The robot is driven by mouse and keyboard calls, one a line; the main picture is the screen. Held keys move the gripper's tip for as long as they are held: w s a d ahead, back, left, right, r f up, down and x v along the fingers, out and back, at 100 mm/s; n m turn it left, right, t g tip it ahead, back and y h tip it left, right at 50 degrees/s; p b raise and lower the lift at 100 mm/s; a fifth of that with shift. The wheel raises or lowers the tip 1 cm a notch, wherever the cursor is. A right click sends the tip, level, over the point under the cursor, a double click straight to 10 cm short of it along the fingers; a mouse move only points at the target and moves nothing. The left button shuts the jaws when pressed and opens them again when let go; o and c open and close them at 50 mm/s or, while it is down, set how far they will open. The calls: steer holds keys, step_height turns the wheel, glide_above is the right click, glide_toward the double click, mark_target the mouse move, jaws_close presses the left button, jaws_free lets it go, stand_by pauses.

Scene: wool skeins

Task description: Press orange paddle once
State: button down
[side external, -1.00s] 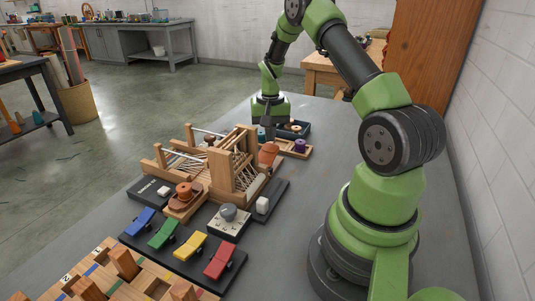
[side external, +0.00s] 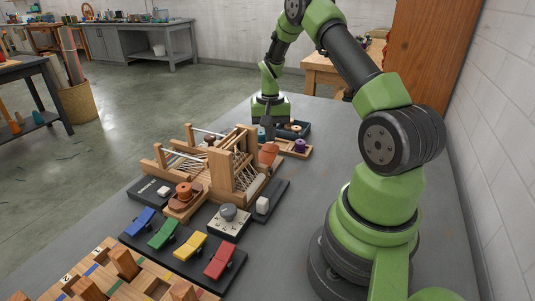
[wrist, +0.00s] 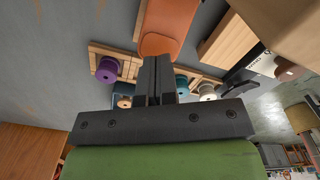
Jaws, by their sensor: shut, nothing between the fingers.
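The orange paddle (side external: 268,154) stands at the right end of the wooden loom (side external: 222,160) in the side view. In the wrist view the orange paddle (wrist: 168,25) is a broad, rounded orange surface just beyond my fingertips. My gripper (side external: 267,138) is shut and empty, pointing down by the paddle's top. In the wrist view its dark fingers (wrist: 157,62) lie together, their tips at the paddle's near edge. I cannot tell whether they touch it.
A wooden tray with a purple spool (side external: 300,146) and a dark tray (side external: 305,129) lie behind the paddle. Coloured levers (side external: 192,246) and a grey knob box (side external: 229,220) stand in front of the loom.

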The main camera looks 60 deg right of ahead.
mark_target(270, 148)
steer(key=shift+f, duration=0.1)
stand_by(0.6)
steer(key=shift+f, duration=1.85)
steer(key=shift+r, duration=4.05)
